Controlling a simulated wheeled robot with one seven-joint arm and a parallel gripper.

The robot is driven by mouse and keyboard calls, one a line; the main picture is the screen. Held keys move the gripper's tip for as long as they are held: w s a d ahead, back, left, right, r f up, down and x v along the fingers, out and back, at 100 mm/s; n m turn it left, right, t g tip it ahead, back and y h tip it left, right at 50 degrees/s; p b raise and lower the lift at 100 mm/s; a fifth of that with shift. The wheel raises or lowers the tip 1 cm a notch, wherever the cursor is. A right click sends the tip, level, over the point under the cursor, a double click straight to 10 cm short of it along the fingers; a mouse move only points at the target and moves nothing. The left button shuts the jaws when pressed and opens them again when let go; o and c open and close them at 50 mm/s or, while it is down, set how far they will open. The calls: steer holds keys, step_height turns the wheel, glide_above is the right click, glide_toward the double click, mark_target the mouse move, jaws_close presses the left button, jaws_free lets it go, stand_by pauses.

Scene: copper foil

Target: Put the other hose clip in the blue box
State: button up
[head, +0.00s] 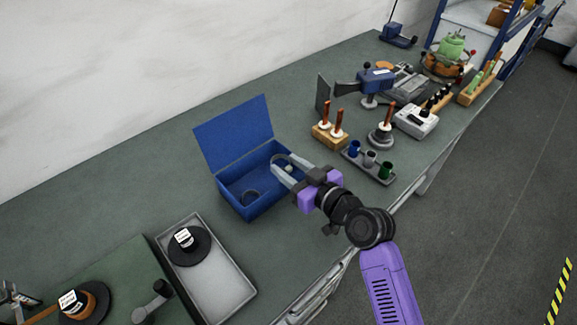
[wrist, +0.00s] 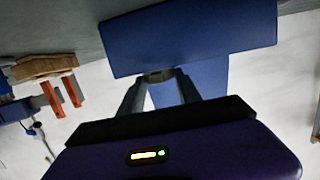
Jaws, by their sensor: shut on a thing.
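The blue box (head: 265,203) stands open on the bench in the head view, its lid (head: 235,130) raised at the back. My gripper (head: 281,166) reaches over the right part of the box from the right. It is shut on another hose clip (wrist: 158,76), a greyish band seen between the fingertips in the wrist view. Most of this clip is hidden by the fingers. The blue box (wrist: 195,40) also fills the upper middle of the wrist view. I cannot tell whether the held clip touches it.
A grey tray (head: 226,287) with a black spool (head: 189,246) stands at the front left. A wooden block with copper rods (head: 329,136) and a rack of coloured cups (head: 369,163) stand right of the box. The bench left of the box is clear.

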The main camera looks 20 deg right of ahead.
steer(key=shift+f+b, duration=0.4)
steer(key=shift+b, duration=0.1)
steer(key=shift+f, duration=0.25)
steer(key=o, duration=1.3)
steer(key=shift+o, duration=0.2)
steer(key=shift+r, duration=0.15)
steer(key=shift+r, duration=0.2)
steer(key=b+v, duration=0.1)
steer(key=v, duration=1.1)
steer(key=shift+r, duration=0.3)
